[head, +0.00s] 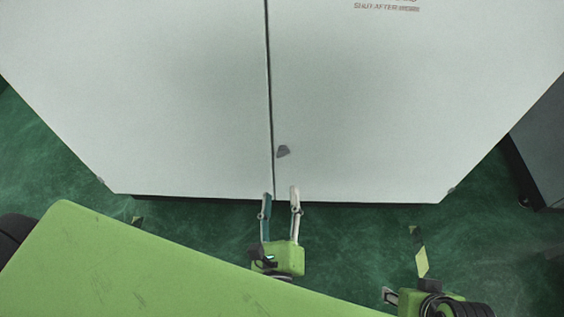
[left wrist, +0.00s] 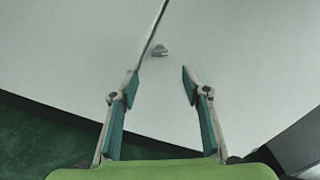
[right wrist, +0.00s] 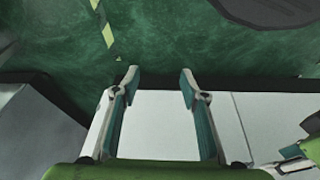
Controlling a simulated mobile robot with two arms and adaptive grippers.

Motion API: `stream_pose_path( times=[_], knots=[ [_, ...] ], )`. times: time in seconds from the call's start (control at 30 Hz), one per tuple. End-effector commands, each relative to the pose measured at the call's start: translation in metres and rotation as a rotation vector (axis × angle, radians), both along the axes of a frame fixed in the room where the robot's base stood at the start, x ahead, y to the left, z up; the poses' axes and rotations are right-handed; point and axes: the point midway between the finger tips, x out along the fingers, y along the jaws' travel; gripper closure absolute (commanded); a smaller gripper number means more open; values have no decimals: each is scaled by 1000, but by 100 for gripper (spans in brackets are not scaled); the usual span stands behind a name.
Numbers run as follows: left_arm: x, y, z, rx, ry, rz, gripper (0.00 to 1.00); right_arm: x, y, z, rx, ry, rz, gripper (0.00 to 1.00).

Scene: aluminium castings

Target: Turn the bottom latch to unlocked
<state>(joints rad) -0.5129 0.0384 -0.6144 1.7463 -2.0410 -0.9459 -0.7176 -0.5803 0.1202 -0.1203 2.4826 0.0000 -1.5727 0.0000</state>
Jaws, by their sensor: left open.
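The bottom latch (head: 283,151) is a small dark grey piece on the white cabinet front, just right of the door seam near the lower edge. In the left wrist view the latch (left wrist: 159,51) lies ahead of and between the fingertips, apart from them. My left gripper (head: 280,192) is open and empty, below the latch in the head view; it also shows in the left wrist view (left wrist: 160,72). My right gripper (right wrist: 160,75) is open and empty over the floor side, away from the latch. In the head view its fingers are only partly visible at the lower right.
The white cabinet (head: 180,100) has two doors meeting at a vertical seam. Green floor (head: 340,240) with yellow and black tape marks (head: 421,262) lies in front. A dark grey unit (head: 540,150) stands to the right.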

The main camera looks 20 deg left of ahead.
Motion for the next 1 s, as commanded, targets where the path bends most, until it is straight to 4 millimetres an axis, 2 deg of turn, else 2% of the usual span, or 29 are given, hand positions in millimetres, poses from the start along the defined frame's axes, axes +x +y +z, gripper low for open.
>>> stream_pose_path(
  times=[0.3, 0.5, 0.7, 1.0],
  knots=[
    [64, 19, 1, -2, -2, 2, 57, 18, 5, 3, 13, -68, 6, 60],
    [99, 29, 0, -3, 1, 1, 57, 28, 8, 6, 22, -112, 9, 60],
    [118, 34, -1, -3, 2, -1, 57, 34, 9, 8, 26, -136, 11, 60],
    [121, 35, -1, -4, 3, 0, 57, 37, 10, 9, 28, -146, 11, 60]
  ],
)
